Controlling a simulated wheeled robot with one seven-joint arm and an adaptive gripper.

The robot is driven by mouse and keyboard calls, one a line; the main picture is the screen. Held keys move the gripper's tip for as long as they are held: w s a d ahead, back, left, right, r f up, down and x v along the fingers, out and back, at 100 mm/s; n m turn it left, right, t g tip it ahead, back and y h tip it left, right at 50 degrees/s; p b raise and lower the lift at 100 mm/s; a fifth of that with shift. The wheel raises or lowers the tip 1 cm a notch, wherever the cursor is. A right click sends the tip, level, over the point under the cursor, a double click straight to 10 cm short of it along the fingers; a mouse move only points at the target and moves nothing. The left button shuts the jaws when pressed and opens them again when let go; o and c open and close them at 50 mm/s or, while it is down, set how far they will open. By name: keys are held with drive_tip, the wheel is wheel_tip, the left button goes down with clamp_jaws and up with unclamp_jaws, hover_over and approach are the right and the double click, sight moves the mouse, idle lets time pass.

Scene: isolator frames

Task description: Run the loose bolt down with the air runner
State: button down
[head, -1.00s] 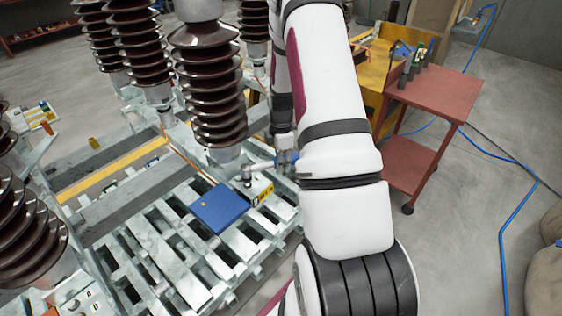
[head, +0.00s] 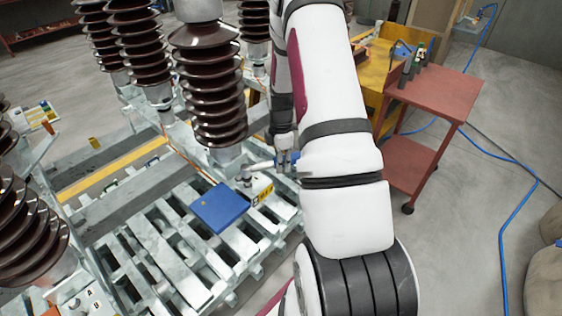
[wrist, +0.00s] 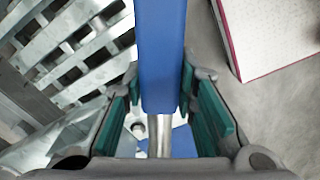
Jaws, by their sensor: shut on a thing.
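In the wrist view my gripper (wrist: 160,88) is shut on the blue air runner (wrist: 160,50), with green pads on both sides of its body. The runner's bare metal nose (wrist: 160,135) extends toward the bottom of the picture. A small pale bolt-like shape (wrist: 139,130) shows left of the nose; I cannot tell whether it is the loose bolt. In the head view my gripper (head: 286,158) is small and partly hidden behind my arm, near the steel frame. The loose bolt cannot be made out there, and contact at the nose is hidden.
A blue flat box (head: 220,208) and a yellow-labelled block (head: 262,188) sit on the slatted steel frame (head: 150,250). Tall brown ribbed insulators (head: 212,95) stand close left of my arm. A red cart (head: 440,95) stands right; a blue hose (head: 515,215) lies on the floor.

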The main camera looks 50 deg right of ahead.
drive_tip(key=shift+f+b, duration=0.3)
drive_tip(key=shift+f, duration=0.75)
drive_tip(key=shift+f+p, duration=0.35)
drive_tip(key=shift+f, duration=0.05)
idle(2.6)
drive_tip(key=shift+r+p, duration=1.65)
drive_tip(key=shift+r, duration=1.9)
